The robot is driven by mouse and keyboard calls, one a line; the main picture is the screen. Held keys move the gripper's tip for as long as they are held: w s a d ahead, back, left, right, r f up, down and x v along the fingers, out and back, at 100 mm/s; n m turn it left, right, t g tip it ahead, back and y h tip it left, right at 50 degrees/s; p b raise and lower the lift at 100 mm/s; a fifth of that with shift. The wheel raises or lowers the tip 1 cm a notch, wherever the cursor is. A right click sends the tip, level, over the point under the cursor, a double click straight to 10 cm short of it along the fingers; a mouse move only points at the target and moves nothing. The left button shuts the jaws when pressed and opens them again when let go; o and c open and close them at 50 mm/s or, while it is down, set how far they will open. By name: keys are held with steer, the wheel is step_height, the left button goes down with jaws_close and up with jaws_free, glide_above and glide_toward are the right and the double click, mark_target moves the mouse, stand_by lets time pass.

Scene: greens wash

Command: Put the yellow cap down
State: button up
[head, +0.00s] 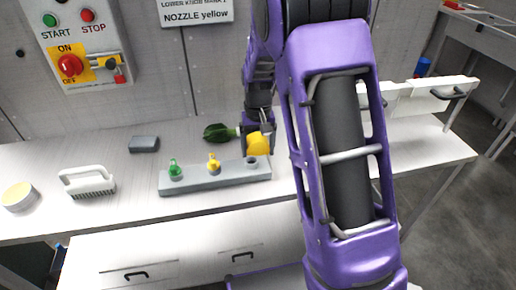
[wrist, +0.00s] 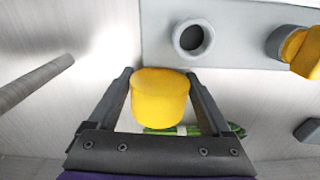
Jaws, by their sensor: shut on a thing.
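The yellow cap (head: 258,144) is a short, smooth cylinder; it also shows in the wrist view (wrist: 160,100), between the two fingers. My gripper (wrist: 160,74) is shut on it; in the head view my gripper (head: 257,132) is partly hidden behind my arm. The cap is above the counter (head: 125,215), close to the right end of a grey holder (head: 215,180); I cannot tell whether it touches anything below.
The holder carries a green nozzle (head: 175,170), a yellow nozzle (head: 213,163) and an empty round socket (wrist: 193,38). Leafy greens (head: 217,132) lie behind it. A dark block (head: 143,144), a white brush (head: 88,182) and a round tub (head: 18,197) stand left. Bare counter lies between.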

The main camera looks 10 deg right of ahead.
mark_target(258, 141)
steer(key=shift+f, duration=0.2)
steer(key=o, duration=1.3)
steer(key=shift+o, duration=0.2)
step_height(258, 141, up, 12)
steer(key=shift+r+p, duration=0.15)
steer(key=shift+p, duration=0.6)
steer(key=shift+r, duration=0.1)
